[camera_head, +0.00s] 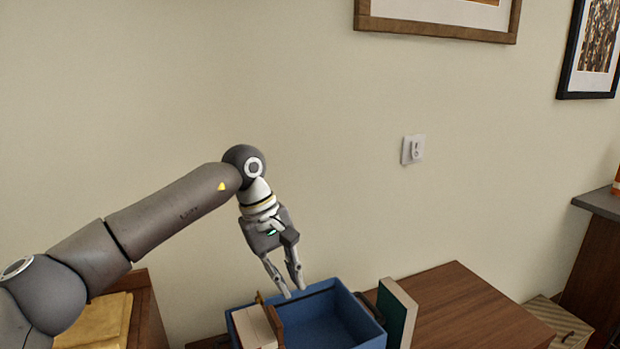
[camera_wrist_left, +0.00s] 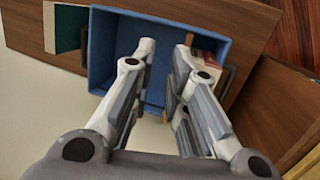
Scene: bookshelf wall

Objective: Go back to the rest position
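The blue bin (camera_wrist_left: 106,50) shows beneath the fingers, with a dark handle at each end. A book with a white and red cover (camera_wrist_left: 208,60) stands inside the bin at one end, beside a brown piece (camera_head: 274,320). My right gripper is not in either view.
The bin stands on a brown wooden cabinet top (camera_head: 465,305). A dark green book with pale pages (camera_head: 399,310) stands upright right of the bin. Yellow cloth (camera_head: 100,322) lies in a wooden box at lower left.

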